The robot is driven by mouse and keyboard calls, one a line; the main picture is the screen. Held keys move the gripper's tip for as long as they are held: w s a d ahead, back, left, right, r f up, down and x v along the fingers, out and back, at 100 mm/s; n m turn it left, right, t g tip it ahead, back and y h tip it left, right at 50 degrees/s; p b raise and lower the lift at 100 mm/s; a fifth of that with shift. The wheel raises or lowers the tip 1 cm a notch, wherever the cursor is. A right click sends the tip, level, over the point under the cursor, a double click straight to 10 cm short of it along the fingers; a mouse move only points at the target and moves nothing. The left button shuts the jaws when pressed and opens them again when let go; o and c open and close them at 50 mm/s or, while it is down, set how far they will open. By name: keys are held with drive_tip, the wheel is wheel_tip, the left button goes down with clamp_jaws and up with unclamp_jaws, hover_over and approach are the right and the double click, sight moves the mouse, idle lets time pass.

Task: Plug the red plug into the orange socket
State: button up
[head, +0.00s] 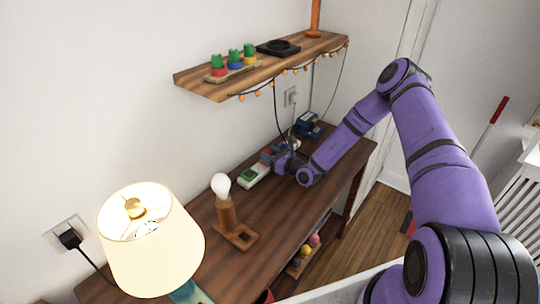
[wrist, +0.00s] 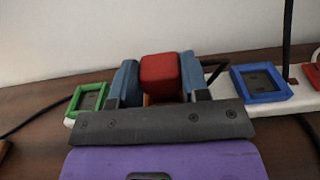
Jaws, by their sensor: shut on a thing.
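The red plug (wrist: 160,73) is between the two blue fingers of my gripper (wrist: 158,82), which are shut on it. In the head view my gripper (head: 275,153) is low over the white power strip (head: 255,178). A sliver of orange (wrist: 147,100) shows just under the plug, likely the orange socket's frame; the rest is hidden by the plug and gripper. I cannot tell whether the plug is in the socket or just above it. A green-framed socket (wrist: 88,99) is left of the gripper and a blue-framed socket (wrist: 262,81) is right.
A red piece (wrist: 313,73) is at the strip's right end, near a black cord (wrist: 288,30). A bulb on a wooden stand (head: 226,207) and a lit lamp (head: 150,245) stand to the left. A shelf with string lights (head: 270,65) hangs above.

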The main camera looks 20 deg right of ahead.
drive_tip(key=shift+f, duration=0.6)
drive_tip(key=o, duration=1)
drive_tip(key=shift+c, duration=0.2)
drive_tip(key=v, duration=1)
drive_tip(key=shift+s+d, duration=0.25)
drive_tip(key=shift+s, duration=0.1)
drive_tip(key=shift+r, duration=0.1)
